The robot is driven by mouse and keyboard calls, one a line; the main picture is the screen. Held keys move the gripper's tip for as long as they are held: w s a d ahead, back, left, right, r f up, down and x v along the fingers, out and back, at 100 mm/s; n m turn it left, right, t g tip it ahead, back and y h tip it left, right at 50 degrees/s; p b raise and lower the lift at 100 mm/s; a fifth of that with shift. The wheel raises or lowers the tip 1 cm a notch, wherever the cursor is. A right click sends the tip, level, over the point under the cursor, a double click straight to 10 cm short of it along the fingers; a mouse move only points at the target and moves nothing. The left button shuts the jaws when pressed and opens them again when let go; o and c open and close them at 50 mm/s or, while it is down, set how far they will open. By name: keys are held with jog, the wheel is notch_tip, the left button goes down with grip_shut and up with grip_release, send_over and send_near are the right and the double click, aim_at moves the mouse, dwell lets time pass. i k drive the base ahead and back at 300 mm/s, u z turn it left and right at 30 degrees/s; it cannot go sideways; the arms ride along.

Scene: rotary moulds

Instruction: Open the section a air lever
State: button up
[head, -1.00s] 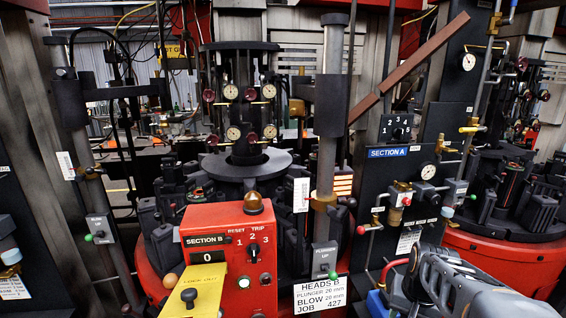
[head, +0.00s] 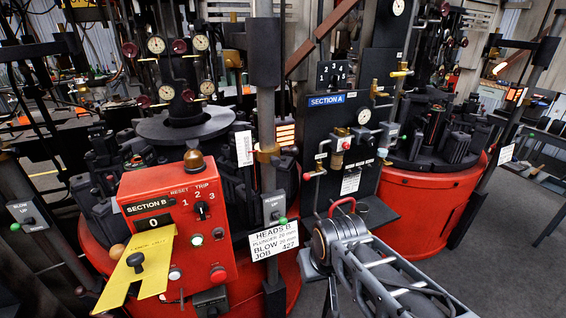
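The dark section A panel (head: 312,125) stands right of centre in the head view, under a blue SECTION A label (head: 327,100). A brass valve with a yellow handle (head: 402,73) sits on the upright pipe to its upper right. A brass fitting with a red top (head: 344,144) and a red-ended fitting (head: 308,176) are on the panel's front. No readable label tells which is the air lever. My grey arm reaches in from the bottom right, below and in front of the panel. I cannot make out my gripper's fingers.
A red section B box (head: 165,235) with a yellow lockout plate (head: 135,262) stands at the front left. A HEADS B sign (head: 273,240) hangs on a post. A red round machine base (head: 425,215) stands behind my arm. Grey floor (head: 495,270) is clear at right.

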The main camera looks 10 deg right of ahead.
aim_at(410, 73)
jog(key=z, duration=0.55)
jog(key=k, duration=0.6)
jog(key=z, duration=0.9)
jog(key=i, duration=1.4)
jog(key=u, duration=2.5)
jog(key=k, duration=0.65)
jog(key=z, duration=0.95)
jog(key=i, duration=0.45)
